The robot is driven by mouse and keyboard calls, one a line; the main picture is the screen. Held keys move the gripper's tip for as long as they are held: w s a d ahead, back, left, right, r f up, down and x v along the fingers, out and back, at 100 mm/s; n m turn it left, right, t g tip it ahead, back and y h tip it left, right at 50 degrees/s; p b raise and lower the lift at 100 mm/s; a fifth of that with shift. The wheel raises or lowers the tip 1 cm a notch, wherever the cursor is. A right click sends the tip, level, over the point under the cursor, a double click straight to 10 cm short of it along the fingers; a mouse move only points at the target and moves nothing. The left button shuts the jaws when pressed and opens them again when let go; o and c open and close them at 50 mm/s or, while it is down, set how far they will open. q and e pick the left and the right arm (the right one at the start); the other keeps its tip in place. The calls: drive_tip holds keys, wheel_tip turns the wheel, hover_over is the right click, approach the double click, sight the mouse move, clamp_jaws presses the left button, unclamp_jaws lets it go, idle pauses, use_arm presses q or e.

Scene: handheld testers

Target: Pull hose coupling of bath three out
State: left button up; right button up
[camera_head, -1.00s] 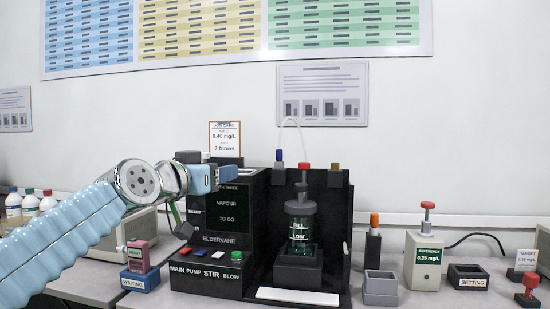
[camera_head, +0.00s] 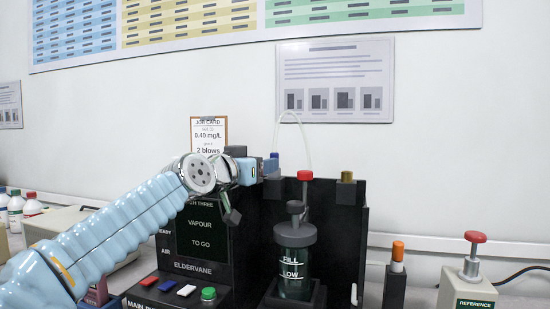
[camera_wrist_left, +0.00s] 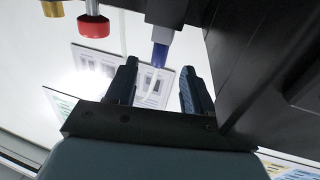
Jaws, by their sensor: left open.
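A blue hose coupling (camera_head: 274,157) stands at the top of the black unit in the head view, with a thin clear hose (camera_head: 303,128) arching up from beside it. In the left wrist view the blue coupling (camera_wrist_left: 160,53) shows in the gap between my fingertips, with a grey part above it in the picture. My left gripper (camera_wrist_left: 159,70) is open and empty; I cannot tell whether a finger touches the coupling. In the head view the left gripper (camera_head: 266,167) is at the coupling and partly covers it. The right gripper is not in view.
A red knob (camera_head: 304,175) and a brass cap (camera_head: 347,177) stand right of the coupling. Below is the dark glass vessel (camera_head: 296,262). The black panel (camera_head: 202,226) stands under my left wrist, with red, blue, white and green buttons at its foot.

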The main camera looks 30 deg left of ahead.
use_arm(q)
drive_tip(key=w+p, duration=0.2)
drive_tip(key=w, duration=0.6)
drive_tip(key=shift+w, duration=0.35)
clamp_jaws()
